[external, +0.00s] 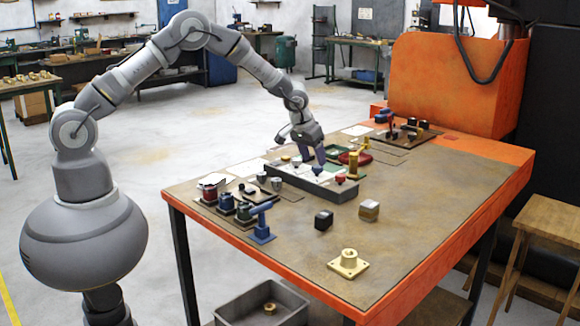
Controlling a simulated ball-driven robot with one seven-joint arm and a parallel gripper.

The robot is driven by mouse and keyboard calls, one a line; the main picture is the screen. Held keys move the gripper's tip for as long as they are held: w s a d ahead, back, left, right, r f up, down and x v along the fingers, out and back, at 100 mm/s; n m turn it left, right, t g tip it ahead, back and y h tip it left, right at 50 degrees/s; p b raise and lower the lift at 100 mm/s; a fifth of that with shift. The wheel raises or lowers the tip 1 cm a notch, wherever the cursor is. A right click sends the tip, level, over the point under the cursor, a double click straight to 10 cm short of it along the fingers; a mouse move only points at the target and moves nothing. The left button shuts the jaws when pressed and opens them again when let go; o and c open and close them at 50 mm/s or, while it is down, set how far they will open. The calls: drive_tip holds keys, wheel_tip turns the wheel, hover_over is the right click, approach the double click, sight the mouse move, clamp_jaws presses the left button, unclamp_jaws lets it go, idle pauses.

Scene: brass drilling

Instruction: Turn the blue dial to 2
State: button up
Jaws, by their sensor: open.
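My gripper (308,158) is open above the grey-white tray (345,192) in the middle of the bench, with its fingers pointing down. It looks empty. At the bench's left edge stands a row of small knobbed blocks. The dial's marks and setting are too small to read.
A blue lever-topped fixture (262,224) stands just right of the row. The tray holds several pointed pieces. A black block (323,220), a brass-topped block (369,210) and a brass flange (348,263) lie nearer.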

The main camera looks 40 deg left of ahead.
sight(317, 167)
drive_tip(key=x, duration=0.3)
drive_tip(key=shift+w+f, duration=0.2)
drive_tip(key=shift+f, duration=0.05)
drive_tip(key=c, duration=1.1)
drive_tip(key=shift+o, duration=0.3)
